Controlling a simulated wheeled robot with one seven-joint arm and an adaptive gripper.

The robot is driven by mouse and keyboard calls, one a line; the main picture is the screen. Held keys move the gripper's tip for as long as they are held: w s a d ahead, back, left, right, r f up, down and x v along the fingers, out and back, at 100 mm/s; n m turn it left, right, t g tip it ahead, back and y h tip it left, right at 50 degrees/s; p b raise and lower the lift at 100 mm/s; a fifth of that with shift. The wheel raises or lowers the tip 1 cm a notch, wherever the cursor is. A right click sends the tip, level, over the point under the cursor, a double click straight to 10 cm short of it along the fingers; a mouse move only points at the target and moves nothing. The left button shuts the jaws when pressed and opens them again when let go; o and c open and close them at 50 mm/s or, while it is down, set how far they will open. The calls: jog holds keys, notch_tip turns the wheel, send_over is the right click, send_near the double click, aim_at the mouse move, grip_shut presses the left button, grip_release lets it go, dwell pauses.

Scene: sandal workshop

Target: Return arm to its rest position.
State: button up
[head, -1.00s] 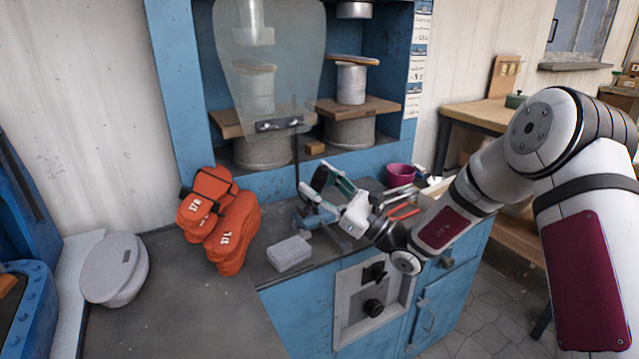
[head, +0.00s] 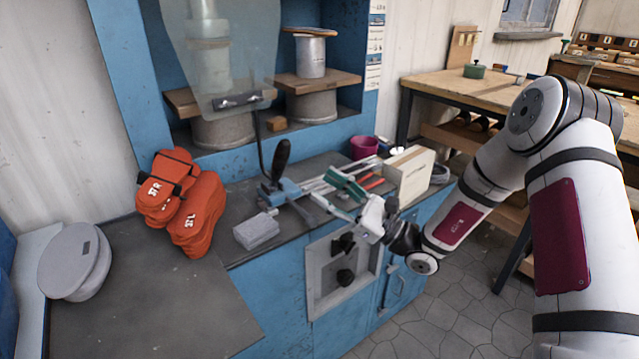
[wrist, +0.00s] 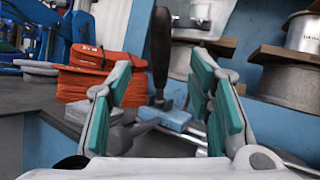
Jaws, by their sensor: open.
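My arm comes in from the right in the head view. My gripper (head: 335,195) is in front of the blue press bench, above its front edge and right of the grey block. In the wrist view my gripper (wrist: 160,115) shows its green-padded fingers spread apart with nothing between them. Beyond them stands a blue clamp-like tool with a black handle (wrist: 161,50). The same tool (head: 280,190) stands on the bench in the head view, apart from the fingers as far as I can tell.
Orange sandal-shaped pieces (head: 190,210), a grey block (head: 256,231) and a grey rounded pad (head: 75,262) lie on the bench. A maroon cup (head: 364,147) and a cream box (head: 408,175) stand right of the tool. A wooden table (head: 450,85) is behind. Floor (head: 450,310) is open at lower right.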

jog(key=s+a+r+n+g+h, duration=0.1)
jog(key=s+a+r+n+g, duration=0.2)
jog(key=s+r+n+g, duration=0.25)
jog(key=s+a+r+n+g+h, duration=0.1)
jog(key=s+a+r+n+g, duration=0.15)
jog(key=s+n+g, duration=0.45)
jog(key=s+d+n+g+h, duration=0.3)
jog(key=s+h, duration=0.6)
jog(key=s, duration=0.9)
jog(key=s+d+f+n+t+h, duration=0.15)
jog(key=s+d+t+h, duration=0.3)
jog(key=d, duration=0.45)
jog(key=s+d+n+t+h, duration=0.3)
jog(key=s+d+h, duration=0.2)
jog(key=d, duration=0.3)
notch_tip(320, 180, up, 14)
jog(key=t+p, duration=0.2)
jog(key=p, duration=1.1)
jog(key=shift+w+d, duration=0.15)
jog(key=shift+w, duration=0.2)
